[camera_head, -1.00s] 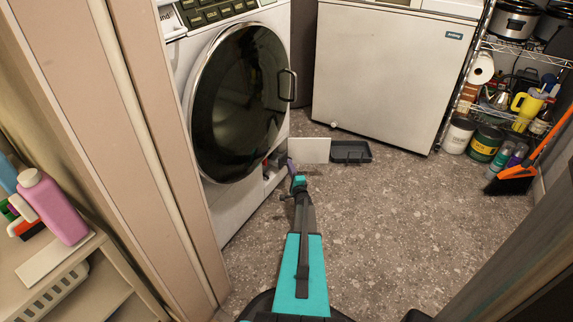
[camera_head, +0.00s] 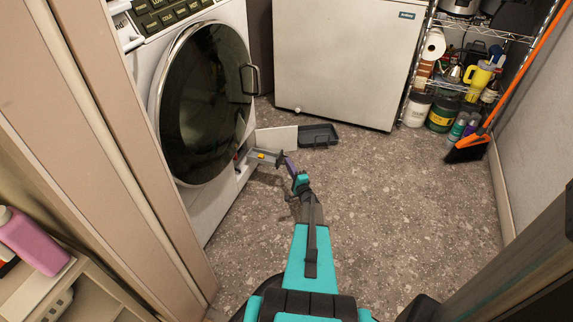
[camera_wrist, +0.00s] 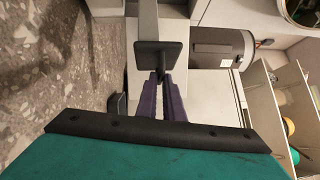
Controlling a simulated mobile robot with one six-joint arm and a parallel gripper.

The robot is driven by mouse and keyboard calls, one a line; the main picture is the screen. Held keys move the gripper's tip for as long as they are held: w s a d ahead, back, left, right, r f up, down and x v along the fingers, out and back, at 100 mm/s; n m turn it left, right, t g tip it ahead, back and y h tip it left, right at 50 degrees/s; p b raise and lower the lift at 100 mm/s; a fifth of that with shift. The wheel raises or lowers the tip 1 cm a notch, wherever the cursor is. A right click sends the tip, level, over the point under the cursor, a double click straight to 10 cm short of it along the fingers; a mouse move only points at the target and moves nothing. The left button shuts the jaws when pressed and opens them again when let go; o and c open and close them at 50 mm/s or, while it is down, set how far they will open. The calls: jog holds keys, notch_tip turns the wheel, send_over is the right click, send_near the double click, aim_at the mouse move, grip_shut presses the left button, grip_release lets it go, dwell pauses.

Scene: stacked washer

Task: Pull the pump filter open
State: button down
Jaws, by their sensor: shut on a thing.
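The white washer (camera_head: 215,200) stands at the left with its round dark door shut. From the low opening at its front corner, the grey pump filter (camera_head: 266,156) sticks out, with a small yellow spot on it. Its dark end plate faces my gripper (camera_head: 287,164). In the wrist view, the purple fingers of my gripper (camera_wrist: 161,98) are closed around the stem behind the black square plate (camera_wrist: 160,58). A grey bar (camera_wrist: 148,18) runs on beyond the plate. The filter's inner end is hidden in the head view.
A white flap (camera_head: 277,139) stands out by the opening, close to the filter. A dark tray (camera_head: 319,134) lies on the floor beside it. A white chest (camera_head: 345,65) and a wire rack (camera_head: 465,80) stand behind.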

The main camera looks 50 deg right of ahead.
jog(key=shift+d, duration=0.1)
jog(key=c, duration=1.9)
grip_release()
jog(key=shift+w, duration=0.15)
jog(key=shift+a, duration=0.25)
jog(key=p+v, duration=0.3)
jog(key=v, duration=1)
jog(key=shift+s, duration=0.35)
jog(key=shift+a+p, duration=0.1)
jog(key=shift+p, duration=0.2)
